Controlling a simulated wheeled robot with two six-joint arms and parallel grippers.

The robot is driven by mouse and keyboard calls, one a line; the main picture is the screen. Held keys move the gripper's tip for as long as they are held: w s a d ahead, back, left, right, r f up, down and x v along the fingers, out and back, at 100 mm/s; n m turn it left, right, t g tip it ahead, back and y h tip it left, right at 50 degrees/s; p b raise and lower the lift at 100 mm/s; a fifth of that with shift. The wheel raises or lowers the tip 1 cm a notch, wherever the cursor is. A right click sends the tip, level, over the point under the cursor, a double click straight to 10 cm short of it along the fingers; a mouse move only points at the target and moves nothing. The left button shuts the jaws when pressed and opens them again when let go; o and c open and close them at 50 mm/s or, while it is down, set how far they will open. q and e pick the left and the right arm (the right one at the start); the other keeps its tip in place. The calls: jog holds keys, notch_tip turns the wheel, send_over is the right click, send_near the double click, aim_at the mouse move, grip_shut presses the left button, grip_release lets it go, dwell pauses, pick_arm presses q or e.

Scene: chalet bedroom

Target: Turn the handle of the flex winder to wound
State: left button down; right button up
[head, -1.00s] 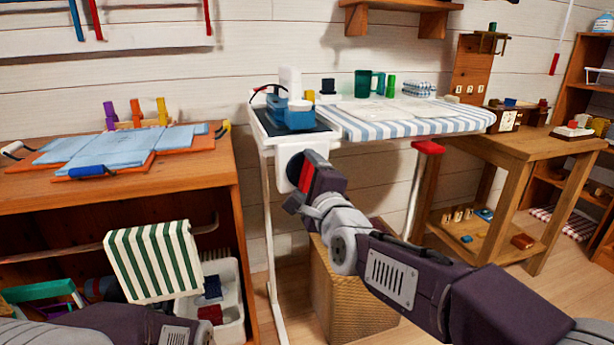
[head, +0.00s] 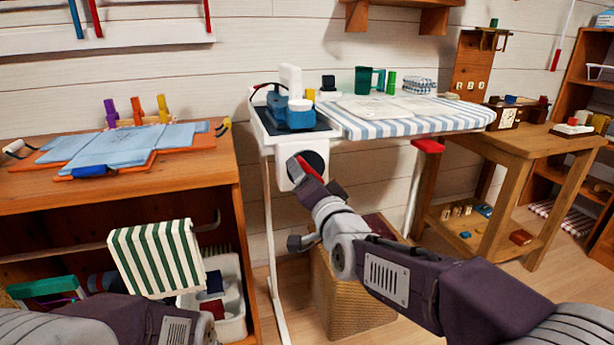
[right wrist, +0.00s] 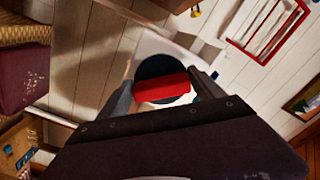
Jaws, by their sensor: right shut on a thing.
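The flex winder (head: 283,180) is a white housing with a dark round disc, under the left end of the ironing board. It also shows in the right wrist view (right wrist: 150,45), with the dark disc behind a red handle (right wrist: 162,88). In the head view the red handle (head: 306,168) slants across the disc, partly hidden by my gripper. My right gripper (head: 314,180) is shut on the red handle; its two fingers sit on either side of the bar in the wrist view. My left arm shows at the lower left, its gripper out of view.
The striped ironing board (head: 440,124) stands above, with a blue iron (head: 278,108) at its left end. A woven basket (head: 345,300) stands below my right forearm. A wooden bench (head: 205,165) is at left, with a green-striped cloth (head: 158,260) hanging in front.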

jog(key=n+p, duration=0.2)
jog(key=n, duration=0.8)
jog(key=d+n+p, duration=0.1)
jog(key=n+p, duration=0.1)
jog(key=n, duration=0.8)
jog(key=r+n+p, duration=0.1)
jog(key=n+p, duration=0.2)
jog(key=n, duration=0.7)
jog(key=shift+w+d, duration=0.3)
jog(key=shift+d, duration=0.1)
jog(key=n, duration=0.2)
jog(key=n+p, duration=0.1)
jog(key=n, duration=0.2)
jog(key=shift+a+r, duration=0.1)
jog(key=shift+r, duration=0.1)
jog(key=shift+s+a+n+p, duration=0.15)
jog(key=shift+n+p, duration=0.55)
jog(key=shift+n, duration=1.5)
